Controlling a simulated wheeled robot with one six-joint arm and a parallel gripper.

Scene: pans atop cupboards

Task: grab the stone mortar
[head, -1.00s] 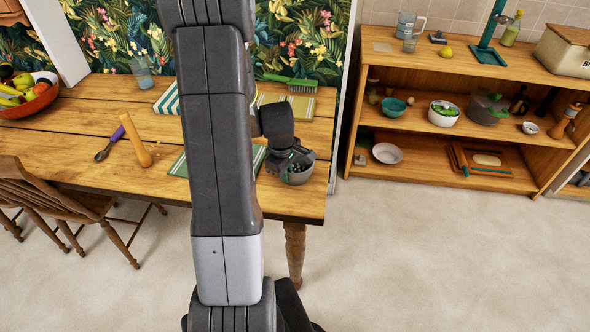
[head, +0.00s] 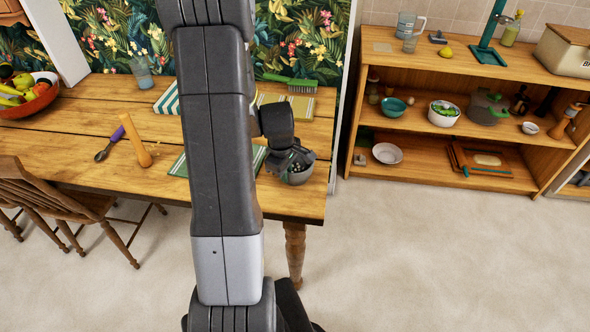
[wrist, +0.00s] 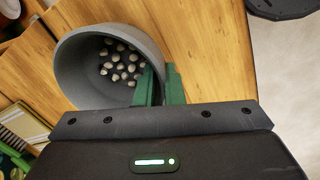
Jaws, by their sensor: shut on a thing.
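The stone mortar (head: 298,175) is a grey round bowl near the right front corner of the wooden table. In the wrist view the mortar (wrist: 75,72) fills the upper left and holds several small pale round things (wrist: 120,62). My gripper (head: 290,160) is at the mortar's rim, partly covering it in the head view. In the wrist view its green fingers (wrist: 158,85) are shut on the mortar's wall, one finger inside the bowl and one outside. I cannot tell whether the mortar's base touches the table.
A chair (head: 75,205) stands at the front left. Shelves (head: 470,125) with kitchenware stand right; the floor between is clear.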

